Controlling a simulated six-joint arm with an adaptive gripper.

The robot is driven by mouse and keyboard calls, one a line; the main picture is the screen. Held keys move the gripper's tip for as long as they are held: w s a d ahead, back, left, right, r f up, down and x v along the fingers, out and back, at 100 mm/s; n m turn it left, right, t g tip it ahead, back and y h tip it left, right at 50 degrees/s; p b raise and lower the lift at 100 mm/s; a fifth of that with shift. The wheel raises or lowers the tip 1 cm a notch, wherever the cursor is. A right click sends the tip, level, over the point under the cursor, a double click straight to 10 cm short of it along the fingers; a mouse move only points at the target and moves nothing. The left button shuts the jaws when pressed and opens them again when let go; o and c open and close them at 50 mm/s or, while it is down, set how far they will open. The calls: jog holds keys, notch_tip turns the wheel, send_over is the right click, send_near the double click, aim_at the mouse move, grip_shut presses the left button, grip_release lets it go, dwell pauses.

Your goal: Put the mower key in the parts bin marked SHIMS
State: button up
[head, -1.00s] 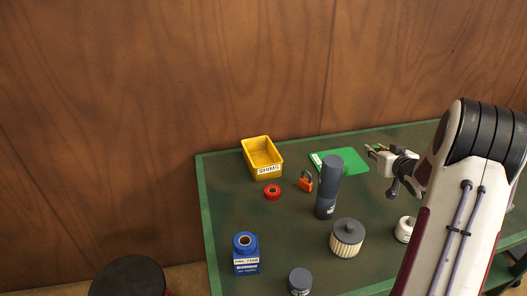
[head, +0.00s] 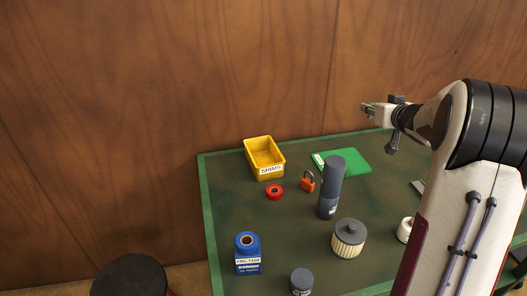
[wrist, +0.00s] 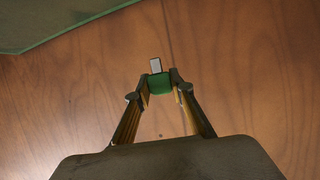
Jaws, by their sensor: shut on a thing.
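My gripper (head: 368,109) is raised above the back edge of the table, right of the yellow bin. In the wrist view, my gripper (wrist: 160,88) is shut on the mower key (wrist: 160,84), which has a green head and a short grey metal end pointing away from the fingers. The yellow parts bin (head: 252,160) marked SHIMS stands at the table's back left corner. It looks empty, and its label faces the front. My gripper and the key are well apart from the bin.
A red ring (head: 275,192), an orange padlock (head: 305,182) and a tall grey cylinder (head: 330,185) stand near the bin. A green mat (head: 349,164) lies behind them.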

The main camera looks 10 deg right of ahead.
jog(key=w+a+n+y, duration=0.1)
jog(key=w+a, duration=0.4)
jog(key=a, duration=0.6)
jog(key=w+a, duration=0.5)
jog(key=a, duration=0.5)
jog(key=w+a+n+y, duration=0.1)
jog(key=w+a, duration=0.4)
jog(key=a, duration=0.6)
notch_tip(320, 180, down, 12)
jog(key=shift+w, duration=0.1)
notch_tip(320, 180, down, 6)
jog(key=shift+f, duration=1.9)
jog(key=shift+f, duration=0.7)
